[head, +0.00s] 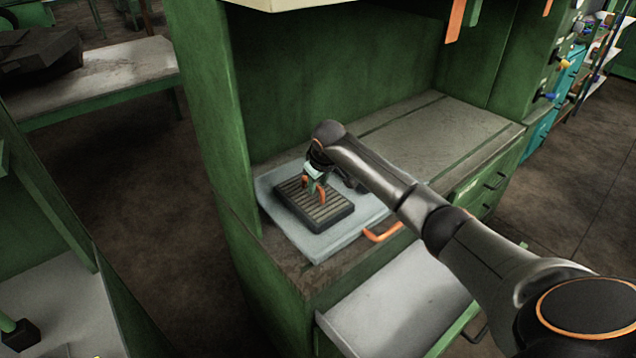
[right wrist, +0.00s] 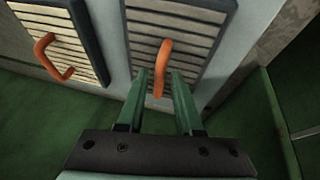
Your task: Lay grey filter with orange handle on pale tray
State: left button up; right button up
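A dark grey slatted filter (head: 338,210) lies flat on the pale tray (head: 316,246) on the green bench. Its orange handle (right wrist: 164,56) stands up from the slats in the right wrist view. My right gripper (head: 316,184) is over the filter. In the right wrist view its two green fingers (right wrist: 160,75) stand apart on either side of the handle, with gaps beside it. A second slatted filter (right wrist: 75,18) with an orange handle (right wrist: 46,48) shows to the left there. In the head view my right arm hides part of the tray. My left gripper is not in view.
An orange bar (head: 383,234) shows near the tray's right front edge. A pale open drawer (head: 400,300) juts out below the worktop. The worktop (head: 440,130) is clear to the back right. A green side wall (head: 215,110) rises left of the tray.

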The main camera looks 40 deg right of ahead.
jog(key=shift+o, duration=0.8)
jog(key=v, duration=1.2)
jog(key=shift+n+t+y, duration=0.8)
jog(key=shift+n+y, duration=0.1)
jog(key=a+f, duration=0.3)
jog(key=s+a+f, duration=0.1)
jog(key=a+f, duration=0.2)
jog(key=f, duration=0.1)
jog(key=a+f, duration=0.3)
jog(key=shift+s+f+b, duration=0.25)
jog(key=shift+f+b, duration=0.1)
jog(key=s+a+f+t+y, duration=0.2)
jog(key=s+a+f, duration=0.4)
jog(key=a+f, duration=0.15)
jog(key=s+a+f, duration=0.2)
jog(key=s+f, duration=0.3)
jog(key=s, duration=0.5)
jog(key=s+a+f+m+t, duration=0.1)
jog(key=s+a+f, duration=0.1)
jog(key=s+f, duration=0.4)
jog(key=s, duration=0.4)
jog(key=shift+f, duration=0.3)
